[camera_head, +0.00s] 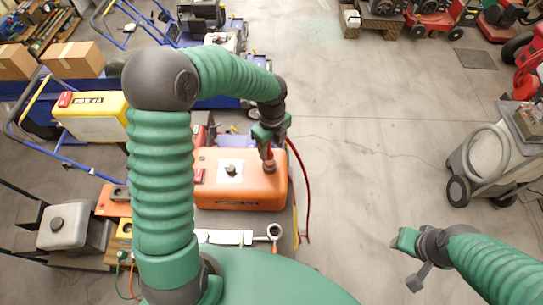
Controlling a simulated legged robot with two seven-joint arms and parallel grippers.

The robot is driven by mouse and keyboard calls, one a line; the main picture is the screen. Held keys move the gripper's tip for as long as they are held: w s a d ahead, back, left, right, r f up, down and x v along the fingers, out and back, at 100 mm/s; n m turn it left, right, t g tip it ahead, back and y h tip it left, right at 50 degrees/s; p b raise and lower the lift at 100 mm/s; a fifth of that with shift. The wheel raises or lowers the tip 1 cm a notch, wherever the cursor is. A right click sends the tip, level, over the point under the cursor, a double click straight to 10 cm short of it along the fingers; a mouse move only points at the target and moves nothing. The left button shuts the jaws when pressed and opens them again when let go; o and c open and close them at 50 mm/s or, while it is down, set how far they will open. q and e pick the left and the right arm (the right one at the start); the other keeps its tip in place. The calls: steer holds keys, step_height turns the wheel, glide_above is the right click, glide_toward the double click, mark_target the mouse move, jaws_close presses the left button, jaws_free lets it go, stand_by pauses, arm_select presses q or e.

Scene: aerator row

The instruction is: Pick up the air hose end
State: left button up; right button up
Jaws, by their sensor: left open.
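A thin red hose (307,192) curves down along the right side of the orange tank (225,190). Its upper part runs up beside my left gripper (267,155), and its lower part hangs near the machine's right edge. My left gripper is open, pointing down over the tank's right end, close to a reddish-brown fitting (269,167) on top. I cannot tell whether the gripper touches the fitting or the hose, or which part is the hose end. My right gripper (408,258) is at lower right, over bare floor, away from the hose.
A wrench-like tool (273,232) lies in front of the tank. A grey engine block (70,228) and a yellow box (90,115) stand at left. A grey wheeled machine (485,165) stands at right. The concrete floor (370,130) between is clear.

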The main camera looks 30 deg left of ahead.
mark_target(269, 158)
arm_select(q)
steer(key=f, duration=0.2)
steer(key=s+f+p, duration=0.1)
steer(key=f, duration=0.1)
steer(key=shift+p, duration=0.3)
steer(key=shift+s+a+f, duration=0.15)
steer(key=shift+s, duration=0.05)
steer(key=shift+w+f, duration=0.1)
steer(key=shift+w, duration=0.2)
steer(key=c, duration=0.7)
steer(key=shift+s+d, duration=0.1)
steer(key=shift+d, duration=0.1)
jaws_close()
arm_select(e)
steer(key=shift+v, duration=1.15)
